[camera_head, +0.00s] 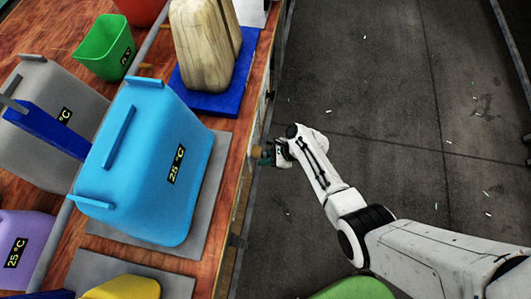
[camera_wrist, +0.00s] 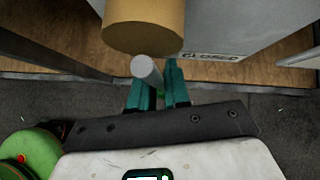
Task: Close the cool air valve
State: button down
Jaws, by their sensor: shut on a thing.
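A valve shows in the wrist view as a tan round knob (camera_wrist: 143,27) with a grey rod handle (camera_wrist: 147,70) sticking out. My gripper (camera_wrist: 157,82) has its teal fingers on either side of the rod and is shut on it. A "CLOSED" label (camera_wrist: 211,56) is on the grey panel right of the rod. In the head view my gripper (camera_head: 268,158) is at the right side of the wooden bench, by the small tan knob (camera_head: 256,154). The rod is hidden there, and no label shows that this valve is the cool air one.
The wooden bench (camera_head: 225,178) carries a blue press (camera_head: 135,150) marked 25 °C, grey and purple ones at left, a green bin (camera_head: 104,46) and a wooden block (camera_head: 203,45) on a blue plate.

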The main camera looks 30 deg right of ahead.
jog(key=shift+s+a+f+g+y, duration=0.1)
jog(key=shift+s+a+g+y, duration=0.05)
jog(key=shift+s+g+y, duration=0.15)
jog(key=shift+s+a, duration=0.1)
dwell(0.3)
jog(key=c, duration=1.2)
grip_release()
jog(key=p+v, duration=0.2)
jog(key=v, duration=0.8)
jog(key=shift+d+r, duration=0.3)
jog(key=shift+d, duration=0.05)
